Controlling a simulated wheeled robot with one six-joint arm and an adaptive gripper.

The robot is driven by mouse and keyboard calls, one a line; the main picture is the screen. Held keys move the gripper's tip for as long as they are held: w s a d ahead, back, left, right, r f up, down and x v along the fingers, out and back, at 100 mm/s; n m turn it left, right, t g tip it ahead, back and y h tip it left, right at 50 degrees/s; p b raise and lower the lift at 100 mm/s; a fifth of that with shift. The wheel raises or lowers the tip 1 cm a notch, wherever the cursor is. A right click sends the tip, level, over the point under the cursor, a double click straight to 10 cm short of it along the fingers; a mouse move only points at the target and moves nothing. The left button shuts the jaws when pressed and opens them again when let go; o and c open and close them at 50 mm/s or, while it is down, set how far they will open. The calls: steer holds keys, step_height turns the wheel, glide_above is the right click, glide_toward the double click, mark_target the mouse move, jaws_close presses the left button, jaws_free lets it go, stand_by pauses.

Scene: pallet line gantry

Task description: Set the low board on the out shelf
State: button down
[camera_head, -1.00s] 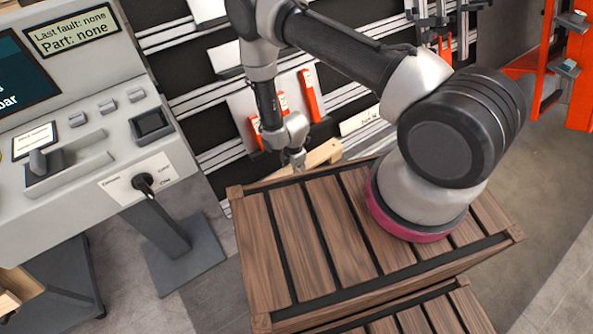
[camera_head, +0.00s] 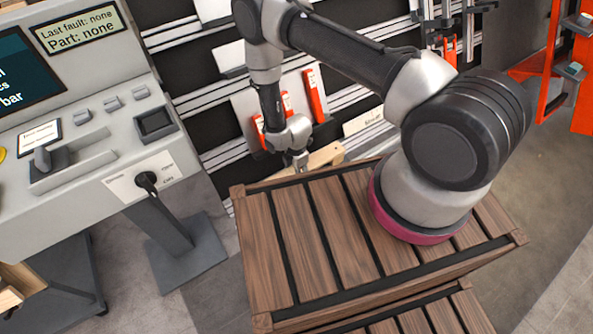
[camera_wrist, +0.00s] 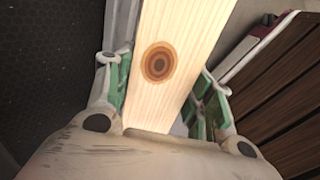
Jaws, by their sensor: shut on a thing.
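A pale wooden board (camera_wrist: 172,75) with a dark round knot fills the middle of the wrist view. My gripper (camera_wrist: 163,95) is shut on it, with green-padded fingers on both sides. In the head view my gripper (camera_head: 300,162) hangs at the far edge of the slatted wooden pallet. Part of the board (camera_head: 325,155) shows just beside it, close to the pallet's far edge; the rest is hidden behind my gripper and the pallet. I cannot tell which surface in view is the out shelf.
The dark brown slatted pallet (camera_head: 291,243) stands in front, and its slats also show at the right of the wrist view. A grey control console (camera_head: 75,190) stands at the left. Behind is a black rail wall (camera_head: 205,120) with red-orange parts (camera_head: 315,95). An orange frame (camera_head: 545,75) stands at right.

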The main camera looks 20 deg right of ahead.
steer(key=shift+f, duration=0.1)
steer(key=c, duration=0.5)
jaws_free()
steer(key=shift+c, duration=0.3)
steer(key=shift+r, duration=3.05)
steer(key=s+d+r, duration=0.2)
steer(key=s+r, duration=0.1)
steer(key=s, duration=0.4)
steer(key=shift+s+d, duration=0.2)
steer(key=shift+s, duration=0.1)
